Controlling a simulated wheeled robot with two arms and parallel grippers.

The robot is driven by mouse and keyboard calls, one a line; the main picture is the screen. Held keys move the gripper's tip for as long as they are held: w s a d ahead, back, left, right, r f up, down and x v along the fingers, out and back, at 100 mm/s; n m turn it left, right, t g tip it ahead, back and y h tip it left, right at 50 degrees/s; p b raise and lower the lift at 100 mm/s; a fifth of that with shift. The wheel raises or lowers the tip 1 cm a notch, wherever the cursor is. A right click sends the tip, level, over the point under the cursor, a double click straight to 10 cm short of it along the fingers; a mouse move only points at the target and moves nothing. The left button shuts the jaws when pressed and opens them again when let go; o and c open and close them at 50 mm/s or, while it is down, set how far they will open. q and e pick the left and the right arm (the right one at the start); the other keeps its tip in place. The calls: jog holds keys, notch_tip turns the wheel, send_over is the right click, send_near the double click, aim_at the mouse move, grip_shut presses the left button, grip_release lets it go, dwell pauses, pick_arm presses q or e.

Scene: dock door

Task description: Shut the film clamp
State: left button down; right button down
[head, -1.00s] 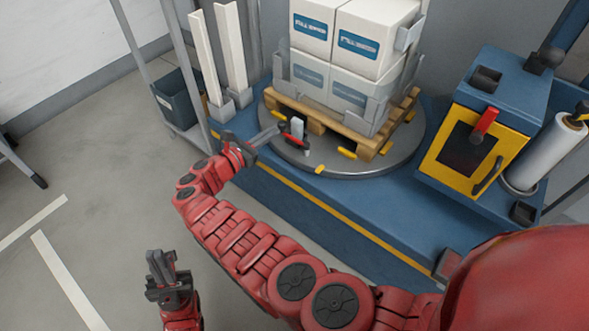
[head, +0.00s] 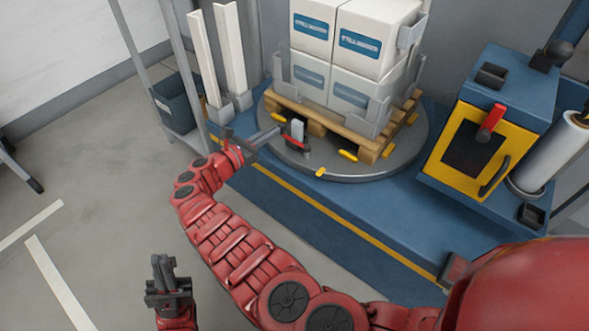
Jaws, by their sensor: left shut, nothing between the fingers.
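The film clamp (head: 297,130) appears to be the small device at the front left edge of the round turntable (head: 375,174). It has an upright light-grey plate and a red bar low across its front. I cannot tell whether it is open or shut. My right gripper (head: 270,136) is just left of it, with a grey finger reaching toward the red bar. I cannot tell whether they touch, or how far apart the fingers are. My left gripper (head: 164,268) is shut and empty, pointing up over the floor at the lower left, well away from the clamp.
White boxes (head: 361,43) stand on a wooden pallet (head: 343,135) on the turntable, with grey corner guards and yellow pieces around. A blue machine with a yellow front frame (head: 437,171), red lever (head: 490,122) and film roll (head: 550,150) stands right. Left floor is open.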

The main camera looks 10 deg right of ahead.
jog(key=shift+d, duration=0.2)
jog(key=p+v, duration=0.2)
jog(key=v, duration=0.5)
jog(key=shift+a, duration=0.4)
jog(key=shift+s+a, duration=0.1)
jog(key=shift+s, duration=0.1)
